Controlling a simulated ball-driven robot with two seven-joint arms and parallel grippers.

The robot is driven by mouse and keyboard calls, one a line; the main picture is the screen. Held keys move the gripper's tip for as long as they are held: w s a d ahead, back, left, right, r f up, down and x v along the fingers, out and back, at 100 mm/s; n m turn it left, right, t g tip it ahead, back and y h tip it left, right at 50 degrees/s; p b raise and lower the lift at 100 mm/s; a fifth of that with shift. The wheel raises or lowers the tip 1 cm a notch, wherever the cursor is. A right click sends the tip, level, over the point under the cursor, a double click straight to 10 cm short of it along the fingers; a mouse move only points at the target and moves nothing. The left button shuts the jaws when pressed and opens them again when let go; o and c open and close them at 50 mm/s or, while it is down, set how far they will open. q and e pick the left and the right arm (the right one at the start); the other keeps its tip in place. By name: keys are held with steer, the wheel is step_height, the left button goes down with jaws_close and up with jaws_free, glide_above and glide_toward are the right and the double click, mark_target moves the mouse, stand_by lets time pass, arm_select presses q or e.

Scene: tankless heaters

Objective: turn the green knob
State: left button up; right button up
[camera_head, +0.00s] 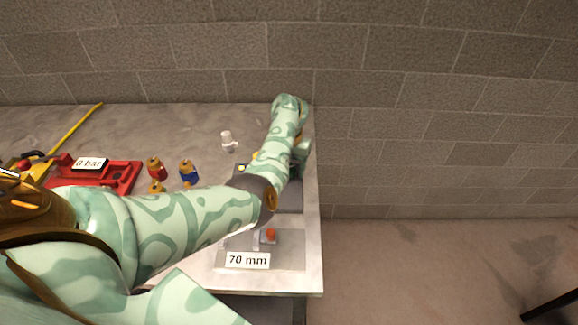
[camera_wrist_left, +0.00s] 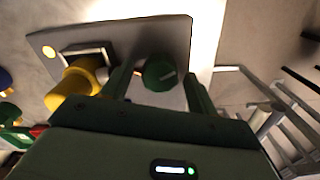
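The round green knob (camera_wrist_left: 160,72) sits on the grey panel (camera_wrist_left: 140,33) in the wrist view. My left gripper (camera_wrist_left: 157,78) is open, with one finger on each side of the knob and small gaps showing. I cannot tell whether either finger touches it. In the head view my left arm reaches over the grey panel (camera_head: 290,196) at the table's right end. The arm hides the knob and most of the gripper there. My right gripper is not in view.
A yellow cylinder (camera_wrist_left: 75,84) stands beside the knob, close to the left finger. Red and blue valves (camera_head: 188,172), a red pump tray (camera_head: 122,177) and a white fitting (camera_head: 227,139) lie left of my forearm. A 70 mm label (camera_head: 247,260) is near the front edge.

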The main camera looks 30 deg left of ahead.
arm_select(q)
step_height(320, 180, up, 16)
steer(key=p, duration=0.6)
steer(key=shift+r, duration=0.15)
